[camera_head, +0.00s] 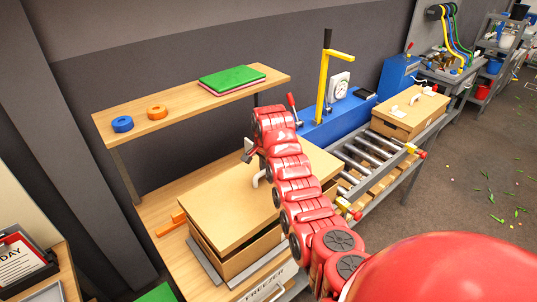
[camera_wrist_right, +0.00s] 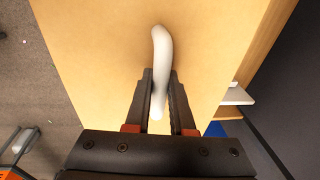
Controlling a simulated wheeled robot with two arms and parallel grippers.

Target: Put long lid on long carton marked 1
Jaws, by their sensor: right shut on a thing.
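A long tan lid (camera_head: 222,207) with a white handle (camera_head: 260,176) is over an open carton (camera_head: 250,256) on the wooden bench. A dark gap shows between the lid and the carton's front right side, so the lid does not look fully seated there. My right gripper (camera_head: 249,151) is at the handle, partly hidden by my red arm. In the right wrist view my right gripper (camera_wrist_right: 158,76) is shut on the white handle (camera_wrist_right: 160,48), with the tan lid (camera_wrist_right: 95,60) below it. No number on the carton is readable. My left gripper is not in view.
A shelf (camera_head: 180,101) above the bench holds blue (camera_head: 122,124) and orange (camera_head: 157,112) tape rolls and a green folder (camera_head: 232,78). A roller conveyor (camera_head: 364,154) at right carries another closed carton (camera_head: 408,115). Orange pieces (camera_head: 170,226) lie left of the carton.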

